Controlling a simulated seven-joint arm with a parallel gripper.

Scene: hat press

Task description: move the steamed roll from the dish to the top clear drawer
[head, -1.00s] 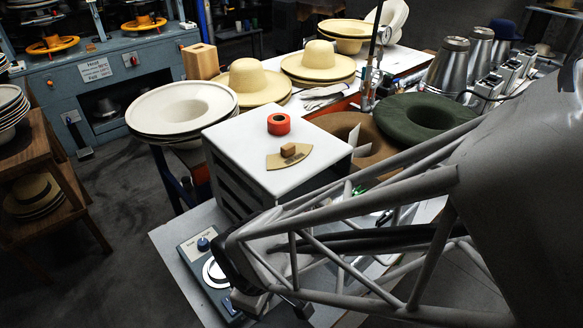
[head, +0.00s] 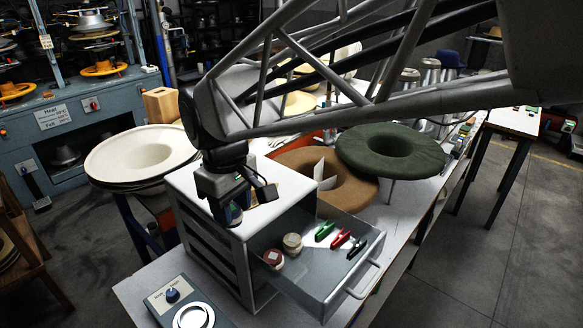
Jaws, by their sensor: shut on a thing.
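My gripper (head: 233,215) points down in front of the white cabinet (head: 190,180), left of the open top drawer. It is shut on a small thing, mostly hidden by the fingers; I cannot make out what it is. The clear top drawer (head: 347,268) is pulled out to the right, with a bar handle. In it are a red-topped round item (head: 273,258), pale round pieces (head: 292,242), and green (head: 324,231), red (head: 340,239) and black clips (head: 357,248). A round pale dish (head: 193,316) on a blue-grey unit at the bottom looks empty. No roll is clearly identifiable.
A brown hat form (head: 350,190) and a green one (head: 390,148) lie behind the drawer. White hat brims (head: 140,155) are stacked at left. The drawer's middle and front have free room. My arm hides much of the cabinet's top and back table.

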